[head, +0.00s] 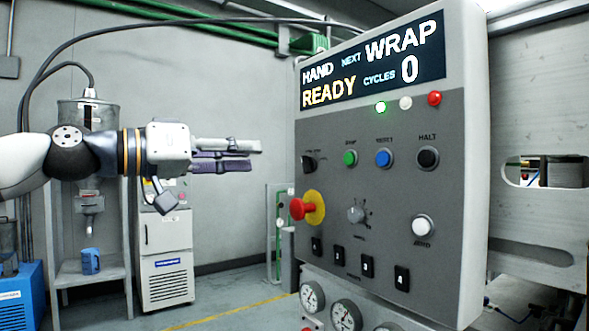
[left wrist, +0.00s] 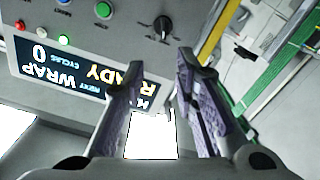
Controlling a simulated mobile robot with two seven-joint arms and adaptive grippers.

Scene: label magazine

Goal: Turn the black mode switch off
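The black mode switch (head: 309,163) is a small dark knob at the upper left of the grey control panel (head: 440,190), under the display. Its label is too small to read. In the left wrist view, the black knob (left wrist: 163,25) shows beyond the fingertips, with a light pointer mark. My left gripper (head: 256,154) is level, to the left of the panel, pointing right at about the switch's height. Its fingers are apart with nothing between them, and a gap separates them from the panel. In the left wrist view my left gripper (left wrist: 160,62) is also open. My right gripper is not in view.
The display (head: 372,62) reads HAND, READY, NEXT WRAP, CYCLES 0; a green lamp (head: 381,107) is lit. Green (head: 350,158), blue (head: 383,158) and black HALT (head: 428,158) buttons sit right of the switch. A red mushroom button (head: 298,208) juts out below it.

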